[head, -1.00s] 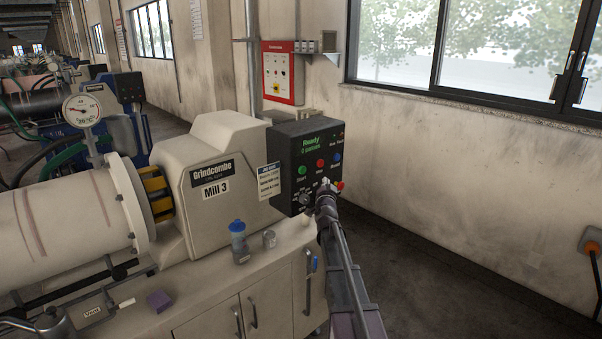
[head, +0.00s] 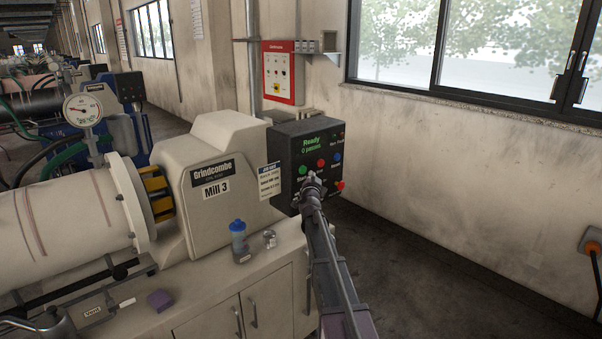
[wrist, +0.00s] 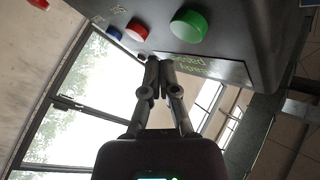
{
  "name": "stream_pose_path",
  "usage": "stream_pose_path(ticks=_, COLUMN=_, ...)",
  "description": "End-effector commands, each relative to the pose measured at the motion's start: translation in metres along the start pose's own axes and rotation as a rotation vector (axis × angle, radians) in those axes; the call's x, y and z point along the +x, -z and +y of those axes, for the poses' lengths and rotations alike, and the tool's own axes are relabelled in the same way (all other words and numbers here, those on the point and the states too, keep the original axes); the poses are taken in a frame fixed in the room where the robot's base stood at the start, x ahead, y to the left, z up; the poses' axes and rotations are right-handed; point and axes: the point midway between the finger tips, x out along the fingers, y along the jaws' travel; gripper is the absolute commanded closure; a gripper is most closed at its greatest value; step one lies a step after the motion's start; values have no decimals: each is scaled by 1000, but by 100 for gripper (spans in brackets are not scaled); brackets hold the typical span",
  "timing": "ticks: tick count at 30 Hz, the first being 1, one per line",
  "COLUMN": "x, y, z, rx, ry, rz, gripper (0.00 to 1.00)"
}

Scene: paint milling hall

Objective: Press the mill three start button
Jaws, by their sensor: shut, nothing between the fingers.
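The dark control box (head: 281,151) stands at the right end of the machine labelled Mill 3 (head: 215,189). Its display (head: 312,145) reads Ready. Below it are the green button (head: 303,169) over a Start label, a red button (head: 321,163) and a blue button (head: 337,157). My gripper (head: 313,176) is shut and empty, in front of the panel just below and right of the green button, covering part of the lower panel. In the wrist view the green button (wrist: 188,25) is above and right of my fingertips (wrist: 154,63), apart from them in the picture.
A red mushroom button (head: 340,185) sits at the panel's lower right, near my gripper. A blue-capped bottle (head: 238,238) and a small metal piece (head: 270,239) stand on the bench (head: 215,280). A red-framed wall panel (head: 283,72) hangs behind. Floor at right is clear.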

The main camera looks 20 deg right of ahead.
Motion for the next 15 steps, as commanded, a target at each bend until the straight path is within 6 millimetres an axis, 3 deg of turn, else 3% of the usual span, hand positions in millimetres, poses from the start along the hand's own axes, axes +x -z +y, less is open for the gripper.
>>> stream_pose_path(ticks=15, x=9, y=-6, z=-6, rx=0, ry=0, rz=0, gripper=100)
